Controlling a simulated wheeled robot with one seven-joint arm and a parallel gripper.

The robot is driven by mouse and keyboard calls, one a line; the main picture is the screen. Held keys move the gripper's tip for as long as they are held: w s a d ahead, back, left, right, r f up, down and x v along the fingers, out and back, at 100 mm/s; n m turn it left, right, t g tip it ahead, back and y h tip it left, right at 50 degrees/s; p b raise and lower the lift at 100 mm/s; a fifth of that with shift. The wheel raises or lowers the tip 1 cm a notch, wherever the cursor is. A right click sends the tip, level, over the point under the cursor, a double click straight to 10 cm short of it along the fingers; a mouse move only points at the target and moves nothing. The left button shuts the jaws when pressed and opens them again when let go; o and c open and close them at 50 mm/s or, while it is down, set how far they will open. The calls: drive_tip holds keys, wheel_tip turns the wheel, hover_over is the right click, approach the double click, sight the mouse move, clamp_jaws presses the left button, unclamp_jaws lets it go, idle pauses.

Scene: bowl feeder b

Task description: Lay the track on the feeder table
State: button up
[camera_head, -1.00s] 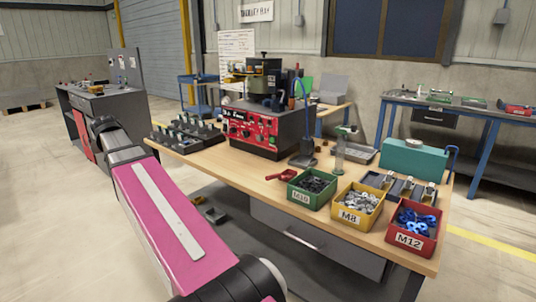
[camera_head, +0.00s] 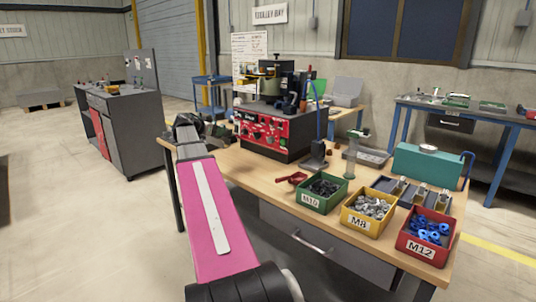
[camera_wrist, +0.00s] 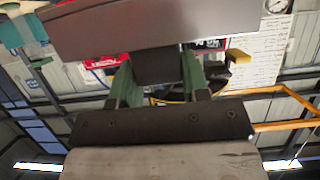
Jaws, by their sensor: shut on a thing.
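My gripper (camera_wrist: 160,82) shows in the wrist view, its two green fingers shut on a dark block under a wide, smooth grey piece (camera_wrist: 150,32), which looks like the track. The piece fills the top of that view, and its ends are partly cut off. In the head view my pink arm reaches up to the bench's left end, and the fingers and held piece cannot be made out there. The feeder machine stands on a red-fronted control box (camera_head: 268,134) on the wooden bench (camera_head: 243,168). Which surface is the feeder table is not clear.
Green M10 (camera_head: 322,192), yellow M8 (camera_head: 367,215) and red M12 (camera_head: 427,237) bins line the bench's front right. A red scoop (camera_head: 291,179), a stand (camera_head: 315,155) and a teal box (camera_head: 427,166) are near. A grey cabinet (camera_head: 125,125) stands left, with open floor between.

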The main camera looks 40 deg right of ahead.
drive_tip(key=shift+s+d+f, duration=0.75)
drive_tip(key=shift+d+f, duration=0.85)
drive_tip(key=shift+f, duration=0.15)
drive_tip(key=shift+s+d+f, duration=0.7)
drive_tip(key=shift+d+f, duration=0.85)
drive_tip(key=shift+f, duration=0.15)
drive_tip(key=shift+s+d+f, duration=0.75)
drive_tip(key=shift+d+f, duration=0.85)
drive_tip(key=shift+f, duration=0.15)
drive_tip(key=shift+f, duration=0.6)
drive_tip(key=o, duration=1)
drive_tip(key=shift+s, duration=0.1)
drive_tip(key=shift+o, duration=0.3)
drive_tip(key=shift+f, duration=0.15)
